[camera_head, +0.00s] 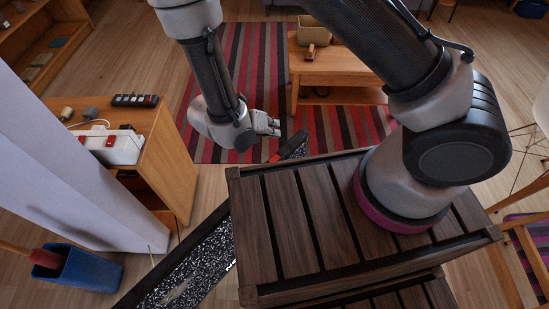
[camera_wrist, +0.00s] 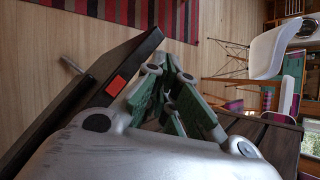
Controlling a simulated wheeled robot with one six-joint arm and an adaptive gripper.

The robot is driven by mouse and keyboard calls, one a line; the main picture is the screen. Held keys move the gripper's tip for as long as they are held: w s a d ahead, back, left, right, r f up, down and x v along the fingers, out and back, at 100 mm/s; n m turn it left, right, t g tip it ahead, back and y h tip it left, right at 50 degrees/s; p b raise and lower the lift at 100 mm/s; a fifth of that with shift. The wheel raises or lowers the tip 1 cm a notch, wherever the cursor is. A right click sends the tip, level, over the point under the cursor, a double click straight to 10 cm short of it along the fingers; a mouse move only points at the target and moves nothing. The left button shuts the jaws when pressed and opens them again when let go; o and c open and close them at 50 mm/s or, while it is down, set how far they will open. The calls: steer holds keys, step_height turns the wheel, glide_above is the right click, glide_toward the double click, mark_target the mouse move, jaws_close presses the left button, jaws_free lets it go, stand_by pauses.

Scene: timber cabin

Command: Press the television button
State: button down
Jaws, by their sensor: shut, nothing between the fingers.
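The television (camera_head: 195,262) is a dark-framed panel with a speckled black-and-white screen. It stands on the floor left of the slatted wooden platform, which hides part of it. Its red button (camera_wrist: 116,85) is a small rectangle on the dark frame in the wrist view; a red patch also shows on the frame in the head view (camera_head: 277,156). My gripper (camera_wrist: 172,80) is shut and empty, just right of the button in the wrist view and apart from it in the picture. The exact gap in depth cannot be told. In the head view the end of my arm is above and left of the button.
A wooden cabinet (camera_head: 172,165) with a white box with red switches (camera_head: 122,146) and a power strip (camera_head: 134,100) stands left. A blue bin (camera_head: 80,270) is at lower left. A low table (camera_head: 335,72) stands behind on a striped rug (camera_head: 240,55). A white chair (camera_wrist: 270,52) is at right.

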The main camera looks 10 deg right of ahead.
mark_target(272, 157)
steer(key=shift+s+a+f, duration=0.1)
steer(key=shift+s+f, duration=0.1)
steer(key=shift+f, duration=0.15)
steer(key=shift+f, duration=4.4)
steer(key=shift+f, duration=0.15)
steer(key=shift+f, duration=0.25)
steer(key=shift+f, duration=0.35)
steer(key=shift+r, duration=0.8)
